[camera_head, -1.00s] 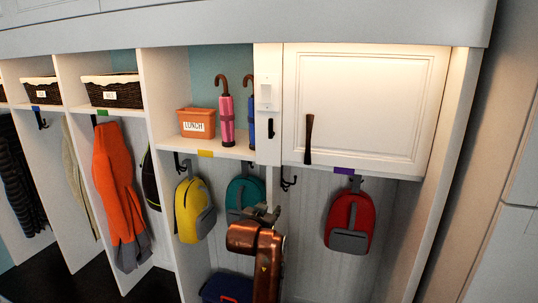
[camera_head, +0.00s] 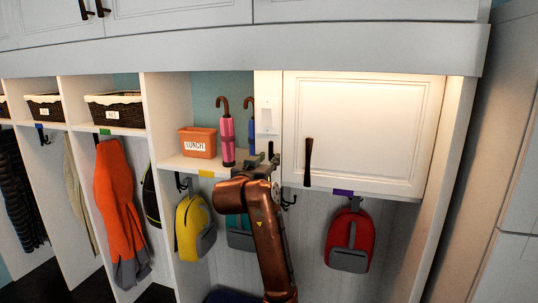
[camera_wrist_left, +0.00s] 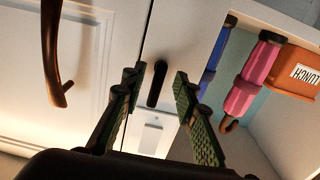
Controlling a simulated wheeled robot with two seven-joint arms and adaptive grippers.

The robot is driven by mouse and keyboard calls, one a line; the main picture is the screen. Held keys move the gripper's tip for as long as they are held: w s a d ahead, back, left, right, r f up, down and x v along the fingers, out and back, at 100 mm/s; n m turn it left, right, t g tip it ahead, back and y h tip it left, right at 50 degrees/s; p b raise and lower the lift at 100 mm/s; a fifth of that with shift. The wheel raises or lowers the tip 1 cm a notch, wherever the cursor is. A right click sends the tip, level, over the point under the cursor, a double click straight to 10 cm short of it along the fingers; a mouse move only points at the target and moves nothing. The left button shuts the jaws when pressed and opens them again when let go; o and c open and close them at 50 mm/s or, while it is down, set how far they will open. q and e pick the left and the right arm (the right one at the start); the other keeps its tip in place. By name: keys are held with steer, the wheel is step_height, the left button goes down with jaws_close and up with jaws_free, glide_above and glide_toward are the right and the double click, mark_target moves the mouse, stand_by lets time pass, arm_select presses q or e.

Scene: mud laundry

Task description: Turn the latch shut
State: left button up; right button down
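The latch (camera_wrist_left: 157,84) is a small dark bar on the white post (camera_wrist_left: 178,45) beside the cupboard door. In the left wrist view it stands nearly upright, slightly tilted, between my finger pads. My left gripper (camera_wrist_left: 158,92) is open, with one finger on each side of the latch and a visible gap to both. In the head view my left gripper (camera_head: 262,163) is in front of the post, below the white switch plate (camera_head: 267,121), and largely covers the latch. The white cupboard door (camera_head: 375,130) looks closed, with a dark handle (camera_head: 308,161). My right gripper is out of view.
Left of the post is an open shelf with an orange lunch bin (camera_head: 197,142), a pink umbrella (camera_head: 228,140) and a blue umbrella (camera_head: 252,133). Below hang a yellow backpack (camera_head: 190,228), a teal backpack (camera_head: 240,232) and a red backpack (camera_head: 350,238).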

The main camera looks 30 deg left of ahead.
arm_select(q)
steer(key=shift+w+a, duration=0.15)
steer(key=shift+w, duration=0.55)
steer(key=shift+c, duration=0.7)
jaws_close()
